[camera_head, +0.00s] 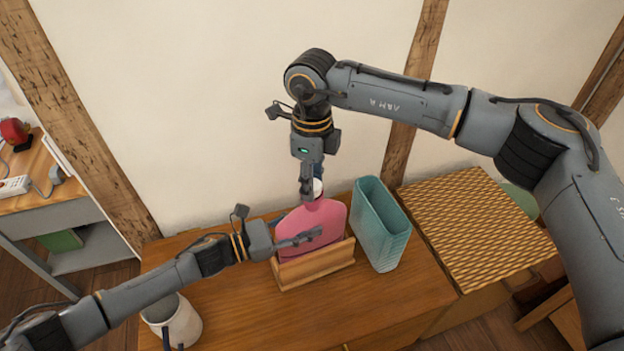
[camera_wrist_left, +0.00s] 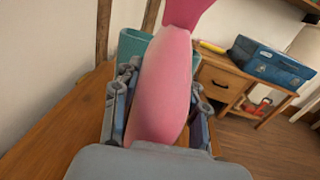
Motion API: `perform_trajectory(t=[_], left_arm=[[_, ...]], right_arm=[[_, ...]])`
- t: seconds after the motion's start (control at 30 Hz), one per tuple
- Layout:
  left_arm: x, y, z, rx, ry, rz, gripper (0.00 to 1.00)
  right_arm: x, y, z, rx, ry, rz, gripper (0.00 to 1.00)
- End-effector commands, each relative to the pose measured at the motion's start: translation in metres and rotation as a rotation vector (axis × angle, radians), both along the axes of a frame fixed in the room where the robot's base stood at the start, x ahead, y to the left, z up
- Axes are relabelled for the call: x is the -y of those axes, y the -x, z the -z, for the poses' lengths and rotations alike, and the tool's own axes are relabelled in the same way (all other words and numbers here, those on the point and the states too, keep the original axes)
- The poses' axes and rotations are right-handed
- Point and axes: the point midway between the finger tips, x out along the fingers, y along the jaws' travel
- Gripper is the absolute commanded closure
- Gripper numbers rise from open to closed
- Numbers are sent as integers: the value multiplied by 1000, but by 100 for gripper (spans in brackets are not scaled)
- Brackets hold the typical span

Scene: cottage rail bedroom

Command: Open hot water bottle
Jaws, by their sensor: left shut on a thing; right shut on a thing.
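The pink hot water bottle (camera_head: 326,222) stands upright in a wooden holder (camera_head: 315,268) on the wooden table. My left gripper (camera_head: 300,240) is shut on the bottle's body from the left. The left wrist view shows the pink bottle (camera_wrist_left: 165,85) between the two fingers of my left gripper (camera_wrist_left: 160,105). My right gripper (camera_head: 312,182) points down from above and is shut at the top of the neck. The stopper is mostly hidden by the right fingers.
A teal container (camera_head: 382,235) stands close to the bottle's right. A woven-topped surface (camera_head: 470,225) lies further right. A white jug (camera_head: 172,318) stands at the front left, under my left arm. The table's front middle is clear. A blue case (camera_wrist_left: 268,62) sits on a desk (camera_wrist_left: 225,80).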

Motion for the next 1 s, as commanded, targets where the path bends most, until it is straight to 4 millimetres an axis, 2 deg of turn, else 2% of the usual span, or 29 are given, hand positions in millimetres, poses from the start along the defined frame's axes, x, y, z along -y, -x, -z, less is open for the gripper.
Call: perform_trajectory(t=[0.63,1.0], left_arm=[[0,0,0,0,0,0,100],[0,0,0,0,0,0,100]], right_arm=[[0,0,-1,0,0,6,100],[0,0,-13,1,0,6,100]])
